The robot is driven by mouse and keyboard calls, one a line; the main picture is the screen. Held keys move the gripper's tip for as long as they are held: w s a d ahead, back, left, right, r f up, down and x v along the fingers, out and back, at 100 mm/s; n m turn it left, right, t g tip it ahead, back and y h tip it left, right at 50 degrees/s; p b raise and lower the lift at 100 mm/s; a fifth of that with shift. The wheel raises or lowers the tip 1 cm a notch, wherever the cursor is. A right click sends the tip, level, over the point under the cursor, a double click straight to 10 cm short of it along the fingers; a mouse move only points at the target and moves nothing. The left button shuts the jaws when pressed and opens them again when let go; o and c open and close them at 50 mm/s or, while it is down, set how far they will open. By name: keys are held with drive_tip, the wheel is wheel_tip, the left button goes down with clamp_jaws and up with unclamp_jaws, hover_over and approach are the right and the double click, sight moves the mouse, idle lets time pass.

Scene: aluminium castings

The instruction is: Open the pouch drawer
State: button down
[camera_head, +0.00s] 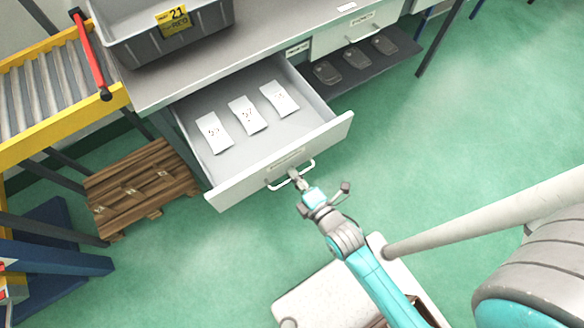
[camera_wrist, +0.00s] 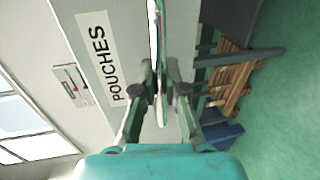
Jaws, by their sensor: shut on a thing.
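The pouch drawer (camera_head: 240,184) is pulled well out from the workbench in the head view. Several white pouches (camera_head: 247,115) with printed marks lie in a row inside it. Its front carries a label reading POUCHES, clear in the wrist view (camera_wrist: 97,58), and a pale bow handle (camera_head: 292,176). My gripper (camera_head: 298,181) is at that handle, in front of the drawer. In the wrist view my gripper (camera_wrist: 160,88) has its fingers on either side of the handle bar (camera_wrist: 158,35), shut on it. The fingertips partly hide the handle.
A grey bin (camera_head: 160,38) labelled 21 stands on the bench top (camera_head: 205,72). A second drawer (camera_head: 355,33) to the right is shut, above a dark shelf (camera_head: 395,60) with several dark parts. A wooden pallet (camera_head: 143,190) and yellow roller conveyor (camera_head: 60,130) stand left. Green floor is clear right.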

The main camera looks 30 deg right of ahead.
drive_tip(key=c, duration=1.2)
unclamp_jaws()
drive_tip(key=v, duration=1.2)
